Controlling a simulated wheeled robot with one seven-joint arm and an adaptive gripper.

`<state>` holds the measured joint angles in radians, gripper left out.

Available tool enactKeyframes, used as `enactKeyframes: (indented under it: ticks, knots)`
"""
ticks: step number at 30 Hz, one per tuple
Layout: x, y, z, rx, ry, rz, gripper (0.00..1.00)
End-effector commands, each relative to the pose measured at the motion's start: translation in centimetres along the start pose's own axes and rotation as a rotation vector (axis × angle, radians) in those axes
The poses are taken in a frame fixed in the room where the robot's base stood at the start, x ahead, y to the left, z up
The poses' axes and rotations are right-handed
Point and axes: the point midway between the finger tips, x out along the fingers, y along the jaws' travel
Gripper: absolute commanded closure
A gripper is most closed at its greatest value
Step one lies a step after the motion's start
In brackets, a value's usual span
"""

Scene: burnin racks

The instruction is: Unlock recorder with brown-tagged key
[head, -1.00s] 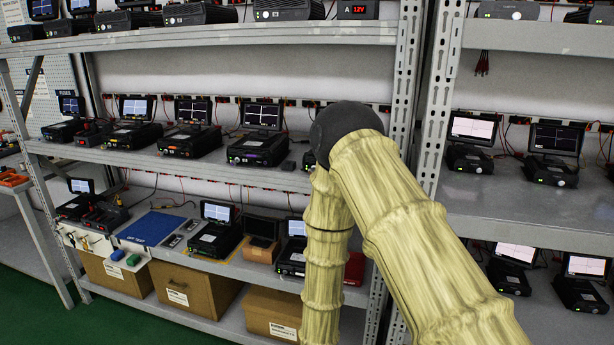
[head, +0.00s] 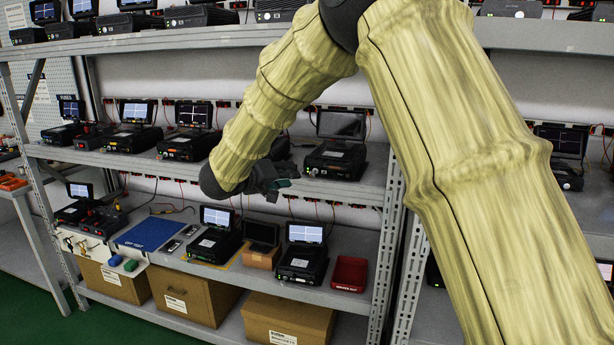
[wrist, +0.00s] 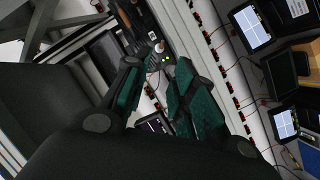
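My gripper (head: 275,180) is in front of the middle shelf, between the recorders there. In the wrist view its two green-padded fingers (wrist: 158,90) are apart with nothing held between them. Small keys (head: 80,243) hang on a white panel at the left end of the lower shelf; they are too small to tell which has the brown tag. Recorders with raised screens stand on the shelves, such as one on the lower shelf (head: 302,258) and one on the middle shelf (head: 336,158). I cannot tell which one the task means. My arm hides part of the middle shelf.
A blue mat (head: 150,232), a small brown box (head: 262,254) and a red tray (head: 349,273) are on the lower shelf. Blue (head: 116,261) and green (head: 131,265) pieces sit at its front edge. Cardboard boxes (head: 190,297) are below. A rack upright (head: 388,240) stands right of the tray.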

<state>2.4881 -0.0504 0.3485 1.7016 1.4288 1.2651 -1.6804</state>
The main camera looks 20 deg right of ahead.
Motion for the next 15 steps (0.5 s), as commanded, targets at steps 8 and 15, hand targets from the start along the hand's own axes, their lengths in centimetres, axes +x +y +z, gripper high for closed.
enactKeyframes:
  ticks: [8, 15]
  knots:
    - [4.1, 0.0, 0.0, 0.001, -0.001, 0.0, 0.74]
    - [7.8, 0.0, 0.1, 0.0, 0.0, -0.001, 0.74]
